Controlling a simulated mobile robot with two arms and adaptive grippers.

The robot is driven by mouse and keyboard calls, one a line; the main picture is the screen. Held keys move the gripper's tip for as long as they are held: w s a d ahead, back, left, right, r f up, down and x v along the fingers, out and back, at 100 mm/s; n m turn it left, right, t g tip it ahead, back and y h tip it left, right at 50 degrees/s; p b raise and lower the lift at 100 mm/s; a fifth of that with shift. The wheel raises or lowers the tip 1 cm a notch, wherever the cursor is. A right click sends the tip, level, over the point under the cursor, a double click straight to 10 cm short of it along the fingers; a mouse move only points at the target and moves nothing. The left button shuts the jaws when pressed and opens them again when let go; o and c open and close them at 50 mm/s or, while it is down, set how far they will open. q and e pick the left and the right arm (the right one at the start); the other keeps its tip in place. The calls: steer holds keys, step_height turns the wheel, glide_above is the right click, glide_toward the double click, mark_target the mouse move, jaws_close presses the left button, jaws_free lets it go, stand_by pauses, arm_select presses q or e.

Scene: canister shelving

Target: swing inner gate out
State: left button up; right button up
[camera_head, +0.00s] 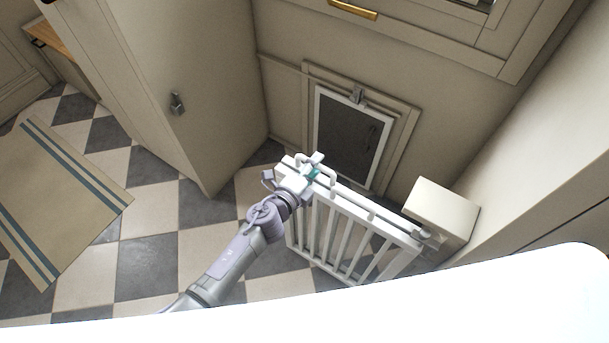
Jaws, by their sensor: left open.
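The white barred inner gate (346,222) stands in the middle of the head view, in front of a framed dark panel in the wall. Its right end meets a cream post (442,212) at a hinge-like fitting. A white looped handle (322,168) rises at the left end of its top rail. My left gripper (312,175) is at that end, at the handle, with its jaws open. A small teal part shows between gripper and handle; whether the fingers touch the handle is hard to tell. My right gripper is not in view.
A tall cream cabinet (168,84) with a dark latch stands left of the gate. The dark panel (347,138) with a white frame is set in the wall behind. A striped rug (62,200) lies on the checkered floor at left. Floor left of the gate is clear.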

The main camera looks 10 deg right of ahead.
arm_select(q)
steer(key=v, duration=1.1)
steer(key=shift+s+a, duration=0.2)
steer(key=shift+s, duration=0.05)
